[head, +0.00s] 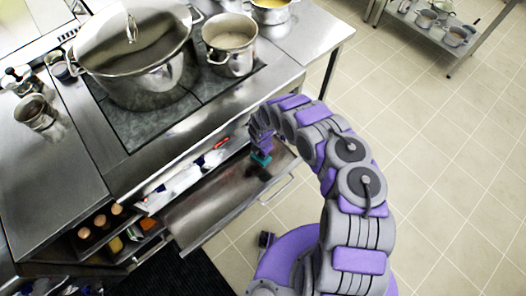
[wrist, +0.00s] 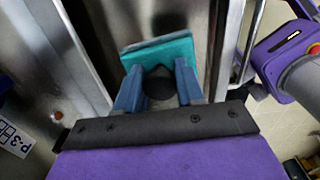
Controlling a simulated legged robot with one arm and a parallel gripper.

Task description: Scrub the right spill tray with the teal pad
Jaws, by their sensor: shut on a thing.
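The teal pad (head: 261,160) is held in my gripper (head: 262,153) over the right-hand end of a pulled-out metal spill tray (head: 205,207) under the stove. In the wrist view the teal pad (wrist: 158,52) sits between the two blue fingers of my gripper (wrist: 158,88), which is shut on it. A dark patch shows on the tray beside the pad, and it also shows beyond the pad in the wrist view. I cannot tell whether the pad touches the tray floor. The gripper hides part of the tray's far end.
A large lidded stockpot (head: 140,60) and a smaller pot (head: 230,45) stand on the stove. An open drawer (head: 105,237) with bottles lies left of the tray. The tray handle (head: 277,190) projects in front. Tiled floor at right is clear up to a shelf cart (head: 440,30).

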